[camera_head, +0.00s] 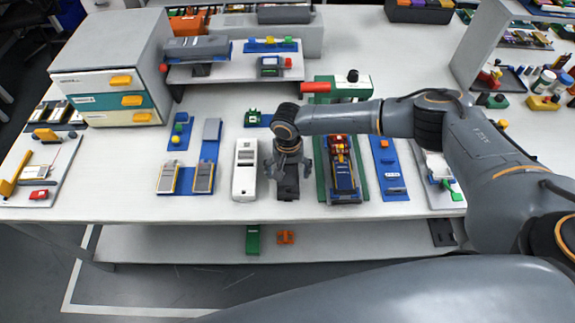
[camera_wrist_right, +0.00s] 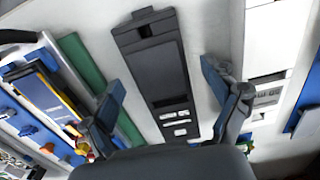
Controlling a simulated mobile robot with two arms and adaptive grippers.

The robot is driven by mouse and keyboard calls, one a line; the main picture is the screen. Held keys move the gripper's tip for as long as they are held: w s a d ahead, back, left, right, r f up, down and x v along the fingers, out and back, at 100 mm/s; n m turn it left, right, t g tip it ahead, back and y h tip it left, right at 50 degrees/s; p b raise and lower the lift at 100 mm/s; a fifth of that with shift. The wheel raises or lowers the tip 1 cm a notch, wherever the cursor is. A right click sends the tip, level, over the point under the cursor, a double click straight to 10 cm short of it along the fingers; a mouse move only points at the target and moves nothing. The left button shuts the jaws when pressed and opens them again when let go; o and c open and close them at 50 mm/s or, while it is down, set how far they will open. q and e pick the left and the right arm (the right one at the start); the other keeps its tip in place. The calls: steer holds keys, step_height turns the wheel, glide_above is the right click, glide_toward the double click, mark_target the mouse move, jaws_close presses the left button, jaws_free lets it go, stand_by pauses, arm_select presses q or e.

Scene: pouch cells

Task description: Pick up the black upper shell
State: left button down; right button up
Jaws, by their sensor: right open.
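The black upper shell (camera_head: 288,190) lies flat on the white table near its front edge, between a white shell and a green fixture. In the right wrist view the shell (camera_wrist_right: 158,66) is a long dark panel with a recess at one end and small pale openings at the other. My right gripper (camera_head: 290,168) is above the shell and partly hides it in the head view. Its open fingers show in the right wrist view (camera_wrist_right: 172,108), one to each side of the shell, with nothing held between them. I cannot tell their height above it. My left gripper is not in view.
A white shell (camera_head: 245,170) lies close to the left. A green fixture (camera_head: 321,186) bearing a blue and yellow assembly (camera_head: 343,178) stands close to the right. A blue board (camera_head: 389,183) lies beyond it. A drawer cabinet (camera_head: 115,60) stands at the back left.

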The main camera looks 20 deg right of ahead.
steer(key=shift+f, duration=0.55)
steer(key=c, duration=1.3)
steer(key=shift+o, duration=0.2)
steer(key=shift+r, duration=0.5)
step_height(320, 180, up, 2)
steer(key=shift+s+r, duration=0.1)
steer(key=shift+r, duration=0.15)
steer(key=s+r, duration=0.2)
steer(key=s+d+r+b, duration=0.1)
steer(key=r, duration=0.1)
steer(key=shift+s+r, duration=0.2)
steer(key=shift+s, duration=0.2)
steer(key=s+d+r+b, duration=0.2)
steer(key=s+r, duration=0.3)
steer(key=s, duration=0.4)
steer(key=shift+s+d, duration=0.2)
steer(key=shift+s, duration=0.1)
steer(key=shift+r, duration=0.1)
